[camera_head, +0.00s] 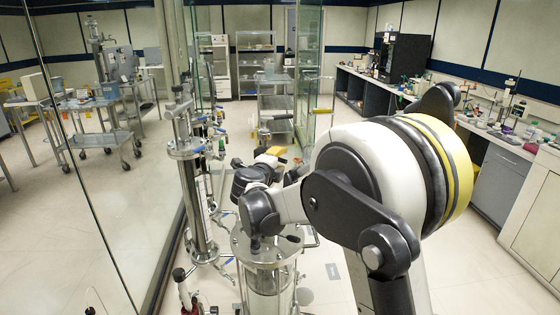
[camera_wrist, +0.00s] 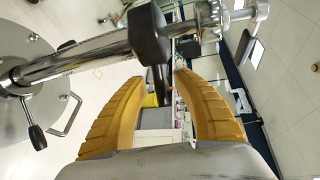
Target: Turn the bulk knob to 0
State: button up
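In the wrist view a black knob (camera_wrist: 149,32) sits on a shiny metal pipe (camera_wrist: 85,58) just beyond my fingertips. A dark narrow part reaches down from it into the gap between the fingers. No label or number is readable, so I cannot tell whether it is the bulk knob or what its setting is. My gripper (camera_wrist: 161,79) has two yellow ribbed fingers, spread apart, with no object visibly clamped. In the head view my arm hides much of the near steel column (camera_head: 265,268), and the knob cannot be made out there.
A round metal lid (camera_wrist: 28,65) with black-handled clamps is at the left of the wrist view. Another tall steel column (camera_head: 195,190) stands left of my arm, near a glass wall (camera_head: 90,150). A lab bench (camera_head: 480,130) runs along the right. Open floor lies between.

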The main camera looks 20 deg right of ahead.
jog(key=o, duration=0.9)
jog(key=r, duration=0.7)
jog(key=shift+w+d, duration=0.1)
jog(key=shift+w, duration=0.15)
jog(key=shift+c, duration=0.2)
jog(key=r, duration=0.2)
jog(key=shift+s+r, duration=0.3)
jog(key=shift+s, duration=0.1)
jog(key=c, duration=0.9)
jog(key=shift+o, duration=0.2)
jog(key=shift+w+r, duration=0.2)
jog(key=shift+w, duration=0.05)
jog(key=shift+s+r, duration=0.1)
jog(key=shift+s, duration=0.05)
